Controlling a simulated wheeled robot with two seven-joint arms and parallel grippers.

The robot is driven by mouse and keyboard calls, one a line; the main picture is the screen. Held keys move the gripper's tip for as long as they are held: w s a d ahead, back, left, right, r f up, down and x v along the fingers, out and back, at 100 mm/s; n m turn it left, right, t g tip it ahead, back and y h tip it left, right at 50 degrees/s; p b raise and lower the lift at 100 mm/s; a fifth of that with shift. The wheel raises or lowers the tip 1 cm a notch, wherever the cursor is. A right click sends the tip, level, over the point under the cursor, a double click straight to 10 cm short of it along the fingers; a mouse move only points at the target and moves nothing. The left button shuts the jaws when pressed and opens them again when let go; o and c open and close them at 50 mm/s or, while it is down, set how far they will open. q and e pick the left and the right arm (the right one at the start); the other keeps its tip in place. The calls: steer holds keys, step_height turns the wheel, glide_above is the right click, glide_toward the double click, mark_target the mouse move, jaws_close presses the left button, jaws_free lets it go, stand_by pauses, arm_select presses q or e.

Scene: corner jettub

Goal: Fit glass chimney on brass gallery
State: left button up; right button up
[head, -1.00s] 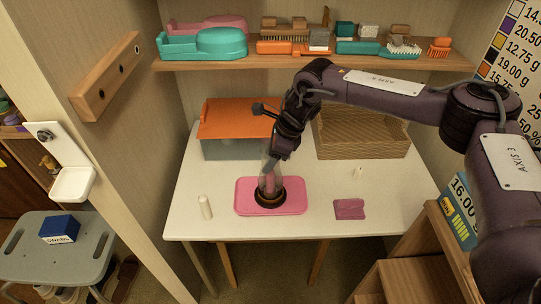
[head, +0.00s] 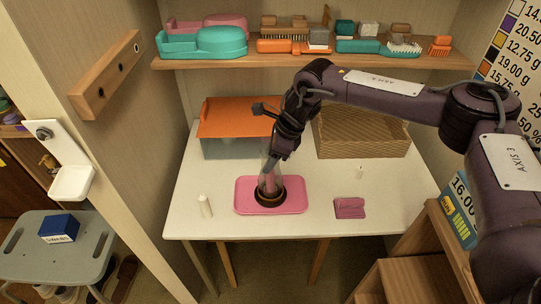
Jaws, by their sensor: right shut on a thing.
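The clear glass chimney (head: 266,170) stands roughly upright over the brass gallery (head: 270,198), a dark ring-shaped base on the pink tray (head: 243,206). My right gripper (head: 275,158) comes down from above and is shut on the chimney's upper part. The chimney's lower end is at the gallery; I cannot tell whether it is seated inside the ring or just touching it. A pinkish upright shape shows through the glass. My left gripper is not in view.
A white cylinder (head: 205,206) stands left of the tray, and a folded pink cloth (head: 349,208) lies to its right. A grey bin with an orange lid (head: 235,118) and a woven basket (head: 362,135) stand behind. The table (head: 300,228) is clear in front.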

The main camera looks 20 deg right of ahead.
stand_by(0.4)
steer(key=o, duration=1.4)
steer(key=shift+f, duration=0.1)
steer(key=b+v, duration=0.1)
steer(key=v, duration=0.7)
steer(key=shift+f, duration=0.1)
